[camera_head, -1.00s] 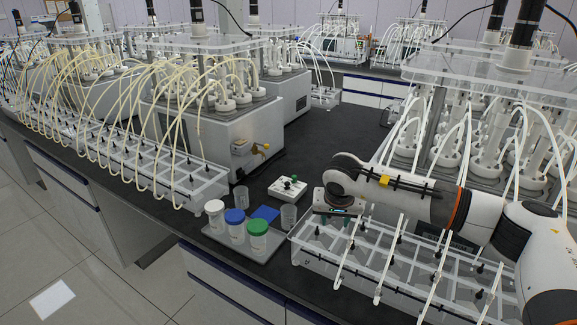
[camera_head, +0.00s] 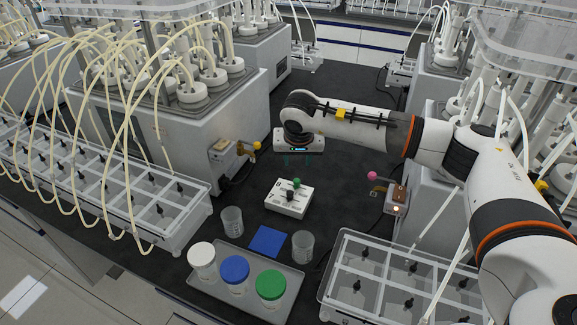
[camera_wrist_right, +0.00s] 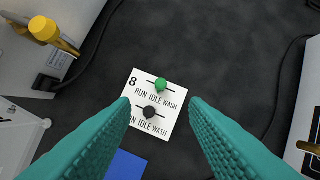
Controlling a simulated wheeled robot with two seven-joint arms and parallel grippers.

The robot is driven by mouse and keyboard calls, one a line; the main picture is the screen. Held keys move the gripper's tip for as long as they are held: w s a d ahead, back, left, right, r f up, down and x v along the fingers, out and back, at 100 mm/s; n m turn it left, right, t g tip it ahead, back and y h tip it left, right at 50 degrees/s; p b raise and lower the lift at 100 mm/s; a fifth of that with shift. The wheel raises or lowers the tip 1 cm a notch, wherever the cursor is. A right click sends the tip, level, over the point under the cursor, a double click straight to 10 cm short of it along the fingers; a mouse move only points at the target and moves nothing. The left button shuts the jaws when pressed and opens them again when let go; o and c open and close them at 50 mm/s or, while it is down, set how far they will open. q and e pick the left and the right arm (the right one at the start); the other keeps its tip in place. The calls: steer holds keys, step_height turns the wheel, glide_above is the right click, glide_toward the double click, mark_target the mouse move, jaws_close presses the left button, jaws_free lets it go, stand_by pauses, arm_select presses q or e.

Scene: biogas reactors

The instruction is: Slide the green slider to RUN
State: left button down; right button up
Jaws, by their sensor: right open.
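The white control box (camera_head: 289,198) sits on the dark bench in the head view, with a green slider knob (camera_head: 296,182) and a black slider knob (camera_head: 290,195). In the right wrist view, the box face (camera_wrist_right: 136,90) shows an 8 and two rows marked RUN IDLE WASH. The green slider (camera_wrist_right: 160,85) is in the upper row, near the middle of its slot, by IDLE. The black slider (camera_wrist_right: 148,112) is in the lower row, also near the middle. My right gripper (camera_head: 298,159) is open and empty, above and behind the box. Its teal fingers (camera_wrist_right: 160,102) point down, apart from the knobs. My left gripper is out of view.
A tray (camera_head: 210,291) with white, blue and green-lidded jars stands in front. Two clear cups (camera_head: 232,221) and a blue pad (camera_head: 268,241) lie between. A yellow-handled valve (camera_head: 257,146) is left, a pink-knobbed lever (camera_head: 372,176) right. The bench around the box is mostly clear.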

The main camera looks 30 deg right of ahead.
mark_target(297, 180)
steer(key=p+x, duration=0.3)
steer(key=x, duration=0.7)
steer(key=shift+f, duration=0.25)
steer(key=shift+w+d+f, duration=0.1)
steer(key=shift+d+f, duration=0.05)
steer(key=shift+f, duration=0.35)
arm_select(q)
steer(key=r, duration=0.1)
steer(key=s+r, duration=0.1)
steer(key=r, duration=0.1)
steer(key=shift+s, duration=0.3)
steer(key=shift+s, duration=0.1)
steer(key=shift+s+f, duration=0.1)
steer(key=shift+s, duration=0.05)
arm_select(e)
jaws_close()
